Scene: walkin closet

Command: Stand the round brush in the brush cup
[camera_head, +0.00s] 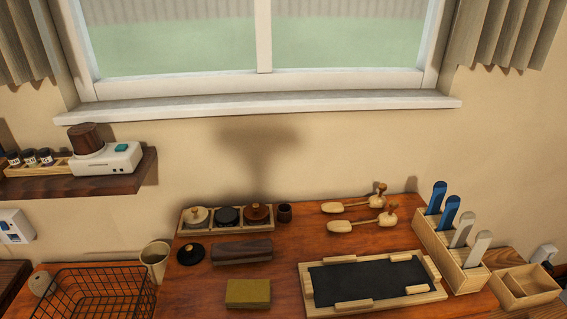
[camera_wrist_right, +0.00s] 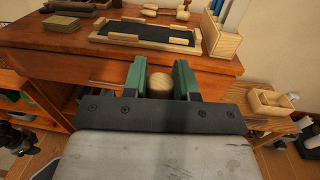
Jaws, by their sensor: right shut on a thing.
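In the right wrist view my right gripper (camera_wrist_right: 159,76) has its green fingers shut on a round, pale wooden thing (camera_wrist_right: 160,85). Only its rounded end shows, so I cannot tell for sure that it is the round brush. The gripper is in front of the table's front edge. Two cups show in the head view: a small dark cup (camera_head: 284,213) right of the tin tray, and a pale cup (camera_head: 155,260) beside the wire basket. I cannot tell which is the brush cup. Neither gripper shows in the head view.
A wooden tray with a black mat (camera_head: 301,283) lies at the table's front. Behind it are two wooden shoe-tree-like things (camera_head: 362,222). A slotted box (camera_head: 464,279) stands right, a yellow block (camera_head: 248,293) in front, a wire basket (camera_head: 95,296) left. Bare tabletop shows between them.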

